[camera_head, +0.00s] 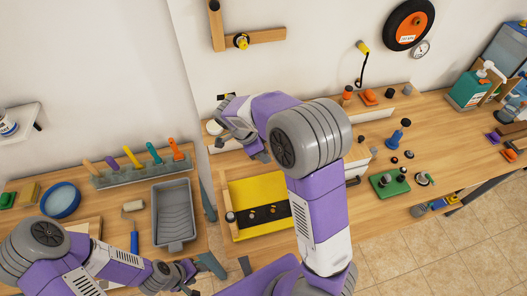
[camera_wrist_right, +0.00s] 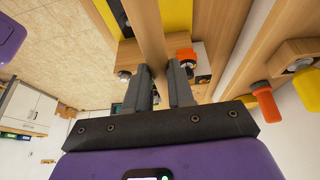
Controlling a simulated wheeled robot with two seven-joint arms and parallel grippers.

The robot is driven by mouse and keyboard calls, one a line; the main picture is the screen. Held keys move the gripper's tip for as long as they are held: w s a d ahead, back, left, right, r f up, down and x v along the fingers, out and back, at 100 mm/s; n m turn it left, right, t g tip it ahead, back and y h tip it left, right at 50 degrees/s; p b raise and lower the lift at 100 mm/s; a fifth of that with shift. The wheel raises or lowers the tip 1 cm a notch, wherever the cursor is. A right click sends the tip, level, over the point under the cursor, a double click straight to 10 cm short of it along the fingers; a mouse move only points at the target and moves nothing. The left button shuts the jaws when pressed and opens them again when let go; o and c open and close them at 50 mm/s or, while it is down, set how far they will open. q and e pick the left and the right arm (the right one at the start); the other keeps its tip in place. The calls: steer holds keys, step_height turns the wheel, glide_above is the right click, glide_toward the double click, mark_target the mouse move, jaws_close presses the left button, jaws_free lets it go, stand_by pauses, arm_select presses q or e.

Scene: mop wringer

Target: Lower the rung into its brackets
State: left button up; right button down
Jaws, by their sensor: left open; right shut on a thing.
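My right gripper (camera_wrist_right: 160,82) is shut on a wooden bar, which looks like the rung (camera_wrist_right: 149,35). The bar runs up and away from between the dark fingers in the right wrist view. Beyond the fingertips are a wooden block and metal bolts (camera_wrist_right: 187,64); I cannot tell whether these are the brackets or whether the bar touches them. In the head view my right gripper (camera_head: 240,128) is over the bench's back edge, and the rung is not clearly visible there. My left gripper (camera_head: 224,270) is open and empty at the bottom, below the grey tray.
A yellow panel in a wooden frame (camera_head: 246,190) sits on the bench beside my right arm. A grey paint tray (camera_head: 174,215) and a rack of coloured handles (camera_head: 140,172) are at left. A green plate with knobs (camera_head: 388,184) is at right. A wooden L-shaped piece (camera_head: 262,35) is on the wall.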

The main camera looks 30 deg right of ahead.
step_height(320, 180, down, 9)
steer(key=b, duration=0.6)
steer(key=shift+r+b, duration=0.15)
steer(key=shift+b, duration=0.25)
steer(key=shift+f, duration=0.2)
steer(key=shift+f+b, duration=1.55)
steer(key=shift+f, duration=0.1)
steer(key=c, duration=0.9)
jaws_free()
steer(key=shift+r, duration=0.1)
steer(key=shift+r, duration=0.1)
steer(key=p+v, duration=0.1)
steer(key=v, duration=0.6)
steer(key=shift+a+r, duration=0.1)
steer(key=shift+r, duration=0.1)
